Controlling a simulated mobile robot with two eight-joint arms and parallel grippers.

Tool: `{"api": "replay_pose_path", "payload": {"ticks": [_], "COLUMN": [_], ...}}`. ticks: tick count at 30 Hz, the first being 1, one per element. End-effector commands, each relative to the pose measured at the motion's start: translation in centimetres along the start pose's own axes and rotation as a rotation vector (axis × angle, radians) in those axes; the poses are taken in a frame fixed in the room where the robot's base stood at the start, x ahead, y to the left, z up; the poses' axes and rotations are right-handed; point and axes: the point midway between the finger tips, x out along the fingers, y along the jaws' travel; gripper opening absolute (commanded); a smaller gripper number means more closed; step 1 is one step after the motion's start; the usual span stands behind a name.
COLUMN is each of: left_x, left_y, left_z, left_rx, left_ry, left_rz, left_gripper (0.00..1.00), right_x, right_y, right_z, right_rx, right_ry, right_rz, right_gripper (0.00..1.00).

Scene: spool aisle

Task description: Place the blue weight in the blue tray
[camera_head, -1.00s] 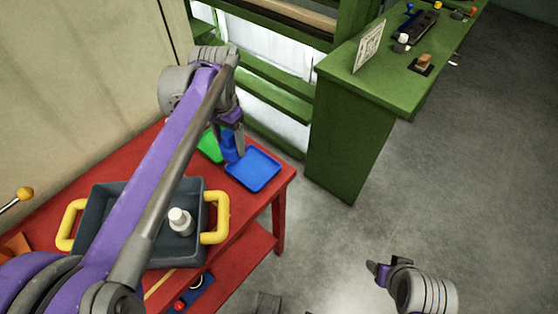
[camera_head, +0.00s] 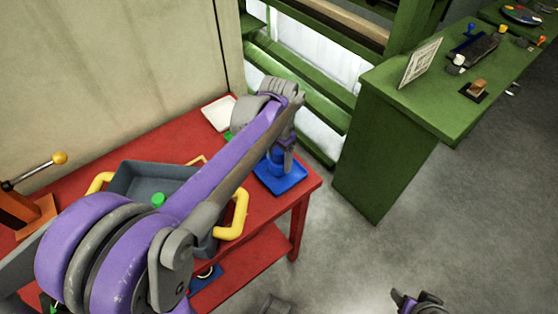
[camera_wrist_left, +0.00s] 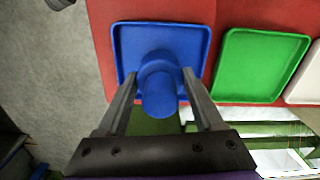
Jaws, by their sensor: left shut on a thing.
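The blue weight (camera_wrist_left: 158,95) is held between the two fingers of my left gripper (camera_wrist_left: 160,78) in the left wrist view. In the head view the gripper (camera_head: 284,158) partly hides the weight (camera_head: 274,156). The flat blue tray (camera_head: 291,184) lies on the red table near its right end. The weight is over the tray (camera_wrist_left: 122,45) in the wrist view; I cannot tell whether it touches the tray floor. My right gripper (camera_head: 403,299) shows at the bottom edge of the head view, its jaws unclear.
A green tray (camera_wrist_left: 262,66) lies beside the blue one, and a white tray (camera_head: 218,113) lies beyond it. A grey bin (camera_head: 150,180) with yellow handles stands under my left arm on the red table (camera_head: 128,149). A green counter (camera_head: 385,130) stands to the right.

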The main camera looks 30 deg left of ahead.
Motion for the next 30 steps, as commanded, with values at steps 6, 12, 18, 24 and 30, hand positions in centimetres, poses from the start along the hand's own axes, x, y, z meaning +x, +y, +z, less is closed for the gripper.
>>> {"api": "replay_pose_path", "payload": {"ticks": [6, 12, 18, 24, 30], "left_x": [1.11, 1.39, 1.42, 1.41, 0.65], "left_y": [0.01, 0.01, 0.00, 0.00, 0.00], "left_z": [0.01, 0.02, 0.01, 0.02, 0.01], "left_rx": [0.000, 0.000, 0.000, 0.000, 0.000], "left_ry": [0.000, 0.000, 0.000, 0.000, 0.000], "left_rz": [0.000, 0.000, 0.000, 0.000, 0.000], "left_gripper": [0.00, 0.00, 0.98, 0.99, 0.99], "right_x": [0.14, 0.30, 0.29, 0.29, 0.03], "right_y": [0.00, 0.00, 0.00, 0.00, 0.00], "right_z": [0.08, 0.18, 0.17, 0.17, 0.01], "right_rx": [0.000, 0.000, 0.000, 0.000, 0.000], "right_ry": [0.000, -0.001, -0.001, -0.001, 0.000], "right_rz": [0.000, 0.000, 0.000, 0.000, 0.000], "right_gripper": [0.65, 0.65, 0.65, 0.65, 0.65]}}
